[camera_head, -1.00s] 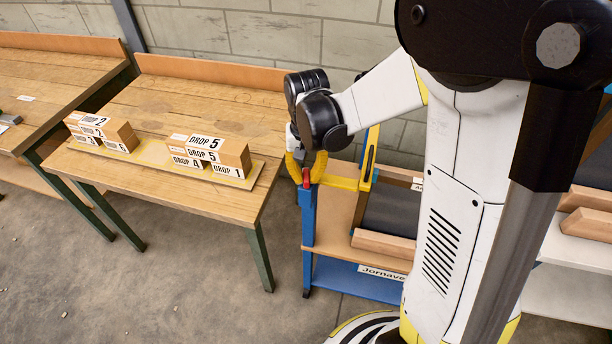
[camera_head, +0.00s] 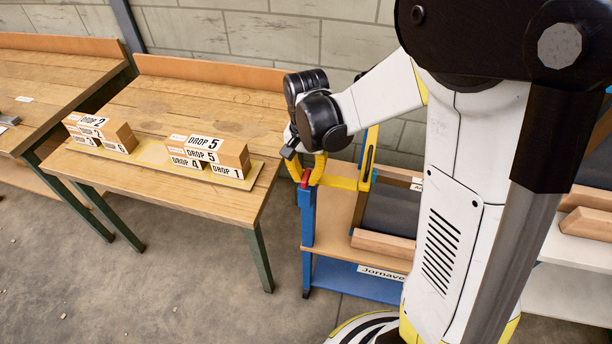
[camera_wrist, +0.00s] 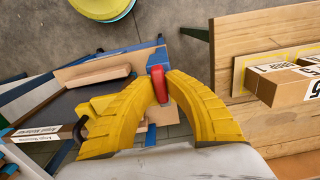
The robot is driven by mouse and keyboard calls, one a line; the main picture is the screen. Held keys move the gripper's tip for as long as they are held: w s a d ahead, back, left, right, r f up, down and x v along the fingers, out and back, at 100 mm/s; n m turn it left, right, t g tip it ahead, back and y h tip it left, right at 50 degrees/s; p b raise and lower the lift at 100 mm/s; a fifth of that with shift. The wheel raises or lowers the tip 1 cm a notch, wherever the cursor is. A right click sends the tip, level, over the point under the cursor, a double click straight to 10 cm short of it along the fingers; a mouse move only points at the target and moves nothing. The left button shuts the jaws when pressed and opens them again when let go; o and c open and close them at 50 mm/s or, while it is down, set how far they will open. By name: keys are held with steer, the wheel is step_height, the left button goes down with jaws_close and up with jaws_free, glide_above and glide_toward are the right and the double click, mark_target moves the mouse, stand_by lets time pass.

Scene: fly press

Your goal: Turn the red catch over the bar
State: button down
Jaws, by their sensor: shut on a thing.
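The red catch (camera_head: 305,179) sits at the top of the blue post of the shelf rack, at the left end of the yellow bar (camera_head: 338,182). In the wrist view the red catch (camera_wrist: 158,84) stands between the yellow fingertips. My gripper (camera_head: 306,170) is shut on the red catch; it also shows in the wrist view (camera_wrist: 160,88). The fingers hide part of the catch and of the bar, so I cannot tell whether the catch lies over the bar.
A wooden workbench (camera_head: 140,185) with a board of labelled DROP blocks (camera_head: 205,158) stands to the left of the rack. The blue rack (camera_head: 345,278) holds a dark tilted panel (camera_head: 390,215). Bare floor lies in front.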

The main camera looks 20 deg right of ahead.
mark_target(306, 176)
steer(key=c, duration=1.4)
jaws_free()
steer(key=shift+r, duration=0.1)
step_height(306, 176, up, 12)
steer(key=shift+f, duration=0.1)
steer(key=shift+s, duration=0.1)
